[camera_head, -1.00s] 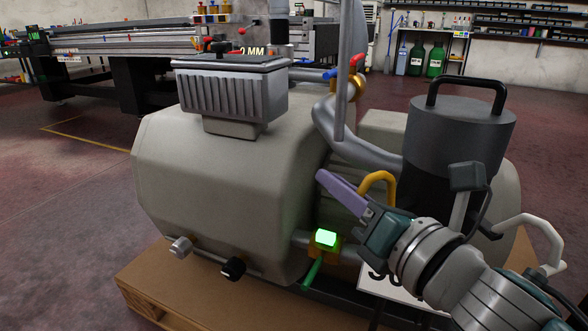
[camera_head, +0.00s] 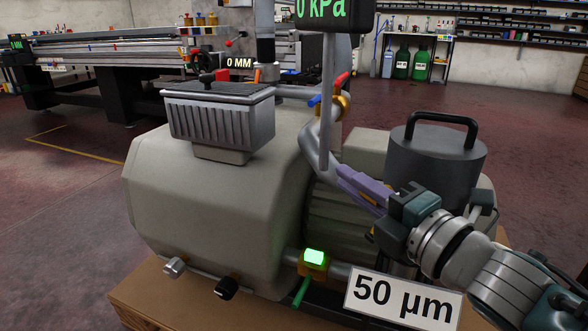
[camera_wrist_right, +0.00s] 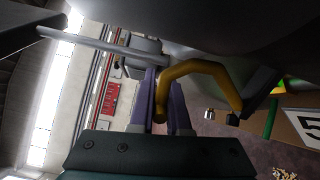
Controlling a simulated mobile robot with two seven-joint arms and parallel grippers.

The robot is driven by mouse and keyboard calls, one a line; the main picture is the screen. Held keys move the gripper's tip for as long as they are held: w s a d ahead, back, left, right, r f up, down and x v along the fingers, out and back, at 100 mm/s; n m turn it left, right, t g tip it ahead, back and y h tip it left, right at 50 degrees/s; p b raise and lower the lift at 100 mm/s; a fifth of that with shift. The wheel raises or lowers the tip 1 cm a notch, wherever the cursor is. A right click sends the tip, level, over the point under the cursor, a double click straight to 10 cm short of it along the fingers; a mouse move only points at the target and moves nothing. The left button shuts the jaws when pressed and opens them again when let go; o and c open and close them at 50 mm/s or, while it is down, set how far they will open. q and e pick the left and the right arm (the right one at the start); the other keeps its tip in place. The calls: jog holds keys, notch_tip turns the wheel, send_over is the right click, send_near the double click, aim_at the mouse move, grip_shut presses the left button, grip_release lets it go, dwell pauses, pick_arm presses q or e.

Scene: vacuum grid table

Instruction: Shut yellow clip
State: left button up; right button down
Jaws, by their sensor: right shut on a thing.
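The yellow clip (camera_wrist_right: 208,68) is a bent bar that shows in the right wrist view, arching from between my fingers toward the right. In the head view it is almost entirely hidden behind my gripper. In the wrist view my right gripper (camera_wrist_right: 161,92) is shut on the near end of the clip, with a finger on each side. My left gripper is not in view.
A vertical pole with a display reading 0 kPa (camera_head: 322,9) stands just behind my fingers. A valve with red and blue levers (camera_head: 341,103) is on the pipe. A green-lit switch (camera_head: 314,257) and a 50 µm sign (camera_head: 403,297) are below. Open floor lies left.

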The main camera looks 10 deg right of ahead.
jog(key=shift+w+d+r+m, duration=0.15)
jog(key=shift+d+m, duration=0.25)
jog(key=shift+m, duration=0.2)
jog(key=c, duration=0.9)
grip_release()
jog(key=p+v, duration=0.3)
jog(key=v, duration=0.7)
